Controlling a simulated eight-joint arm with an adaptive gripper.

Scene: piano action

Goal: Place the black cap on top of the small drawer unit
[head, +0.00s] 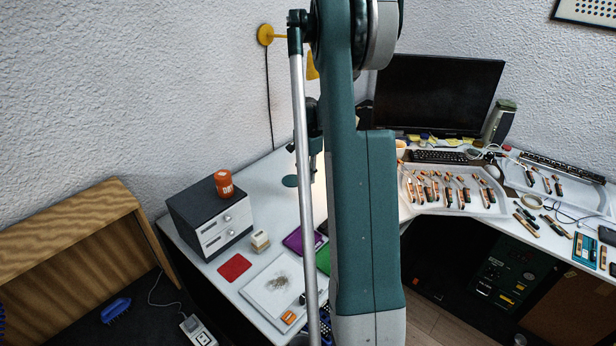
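The small drawer unit (187,211) stands on the left part of the white desk. It has a dark top and two pale drawer fronts with small knobs, both apparently shut. An orange cup-like container (224,183) with a dark mark stands on its top, towards the back right corner. I cannot clearly make out the black cap. A small dark object (303,299) lies beside my arm near the white tray's right edge, too small to identify. My gripper is not in view; my large green arm link fills the middle and hides part of the desk.
A cream block (260,240), a red pad (234,267) and a white tray (268,297) lie in front of the unit. A purple item (296,241) lies nearby. Trays of tools (455,192) and a monitor (440,95) occupy the right desk. A wooden panel (70,225) stands left.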

